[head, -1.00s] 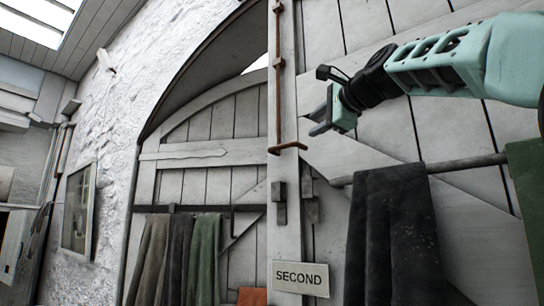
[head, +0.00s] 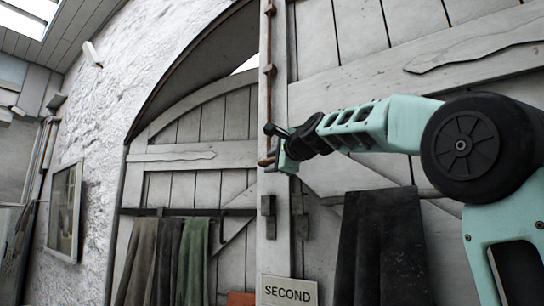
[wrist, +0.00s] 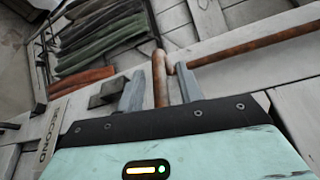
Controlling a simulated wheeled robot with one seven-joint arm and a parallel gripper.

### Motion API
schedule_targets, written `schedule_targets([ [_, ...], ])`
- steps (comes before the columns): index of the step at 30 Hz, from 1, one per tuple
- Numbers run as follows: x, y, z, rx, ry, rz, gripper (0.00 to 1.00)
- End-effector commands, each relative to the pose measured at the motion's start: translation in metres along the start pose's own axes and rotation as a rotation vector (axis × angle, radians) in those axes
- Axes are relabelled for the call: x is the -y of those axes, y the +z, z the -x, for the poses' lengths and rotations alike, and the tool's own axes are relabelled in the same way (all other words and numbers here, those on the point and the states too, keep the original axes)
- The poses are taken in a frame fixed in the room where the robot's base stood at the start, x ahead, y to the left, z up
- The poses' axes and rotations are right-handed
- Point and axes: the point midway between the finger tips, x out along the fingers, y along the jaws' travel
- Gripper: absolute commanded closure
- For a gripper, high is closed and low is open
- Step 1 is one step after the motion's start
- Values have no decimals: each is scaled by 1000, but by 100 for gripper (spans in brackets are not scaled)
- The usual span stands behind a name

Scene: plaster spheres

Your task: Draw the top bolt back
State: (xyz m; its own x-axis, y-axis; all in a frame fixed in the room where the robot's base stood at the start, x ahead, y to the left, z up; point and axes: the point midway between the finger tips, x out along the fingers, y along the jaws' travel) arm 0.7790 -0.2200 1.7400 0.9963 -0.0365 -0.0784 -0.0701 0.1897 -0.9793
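The top bolt (head: 268,105) is a rusty brown rod running upright along the edge of the right-hand white plank door. Its bent handle is at the lower end, mostly hidden behind my gripper in the head view. In the wrist view the bolt rod (wrist: 245,47) runs off to the upper right, and its handle (wrist: 160,82) points down toward the palm. My gripper (wrist: 160,72) is open, with one grey finger on each side of the handle. Small gaps seem to show between handle and fingers. My gripper also shows in the head view (head: 274,160).
Below the bolt are dark metal blocks (head: 268,205) and a "SECOND" sign (head: 287,291). More cloths (head: 165,255) hang on the left door. A framed panel (head: 64,210) is on the white wall.

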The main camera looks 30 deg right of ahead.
Motion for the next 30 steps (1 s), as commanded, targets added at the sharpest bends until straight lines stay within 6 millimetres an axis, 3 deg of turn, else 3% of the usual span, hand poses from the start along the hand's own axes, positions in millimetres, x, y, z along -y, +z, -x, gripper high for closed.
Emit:
schedule_targets([
  [9,0,0,-2,0,0,1,64],
  [13,0,0,-2,0,0,1,97],
  [14,0,0,-2,0,0,1,100],
  [22,-8,-1,-3,0,1,1,100],
  [30,-46,-9,-6,0,2,0,100],
])
